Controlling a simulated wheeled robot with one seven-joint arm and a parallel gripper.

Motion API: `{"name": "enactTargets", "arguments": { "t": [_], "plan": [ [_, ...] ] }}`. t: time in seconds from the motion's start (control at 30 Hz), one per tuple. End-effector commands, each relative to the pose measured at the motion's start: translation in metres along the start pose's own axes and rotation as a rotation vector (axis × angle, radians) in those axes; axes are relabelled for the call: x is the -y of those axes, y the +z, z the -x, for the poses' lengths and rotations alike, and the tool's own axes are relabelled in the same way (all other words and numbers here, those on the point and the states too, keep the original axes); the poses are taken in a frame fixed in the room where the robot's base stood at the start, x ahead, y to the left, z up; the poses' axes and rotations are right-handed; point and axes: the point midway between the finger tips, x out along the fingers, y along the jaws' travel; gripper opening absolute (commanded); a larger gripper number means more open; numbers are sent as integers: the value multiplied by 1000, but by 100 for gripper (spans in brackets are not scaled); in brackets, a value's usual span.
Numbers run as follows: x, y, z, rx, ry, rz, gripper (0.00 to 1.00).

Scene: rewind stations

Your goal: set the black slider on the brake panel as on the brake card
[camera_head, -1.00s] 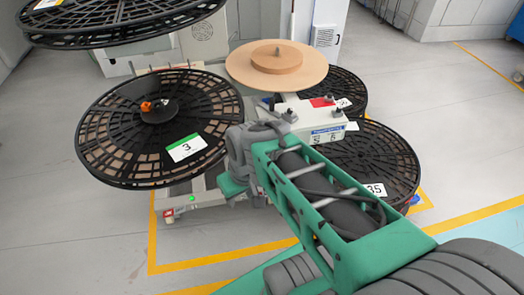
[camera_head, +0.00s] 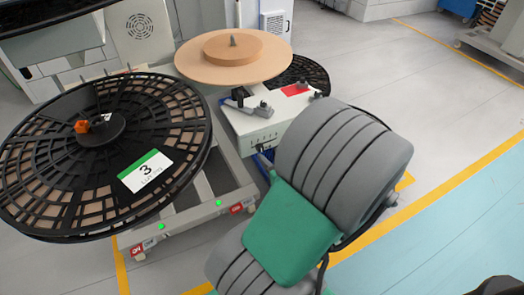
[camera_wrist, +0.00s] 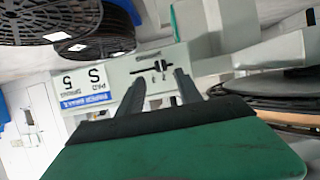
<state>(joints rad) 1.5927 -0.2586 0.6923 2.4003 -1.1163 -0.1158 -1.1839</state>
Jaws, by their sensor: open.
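In the wrist view, the brake panel (camera_wrist: 148,75) is a pale grey face with a thin dark slot. The small black slider (camera_wrist: 160,66) sits on this slot, toward its right end in the picture. The brake card (camera_wrist: 86,88) is white with a blue band, left of the slot; it appears upside down and seems to read pad S, spring 5. My gripper (camera_wrist: 159,78) is open, its two dark fingers pointing at the panel on either side of the slider. I cannot tell whether they touch anything. In the head view, my arm hides the gripper and panel face.
The pale brake box (camera_head: 285,118) stands below a tan disc (camera_head: 212,68). A large black reel (camera_head: 60,180) labelled 3 is at the left. Black reels (camera_wrist: 68,22) also show in the wrist view. Open floor (camera_head: 440,110) lies to the right.

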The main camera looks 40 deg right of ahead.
Motion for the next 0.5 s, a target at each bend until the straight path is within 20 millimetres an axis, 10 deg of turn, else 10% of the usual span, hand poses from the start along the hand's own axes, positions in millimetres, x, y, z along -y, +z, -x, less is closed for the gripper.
{"name": "enactTargets", "arguments": {
  "t": [0.5],
  "plan": [
    [1,0,-56,1,-2,1,42]
  ]
}}
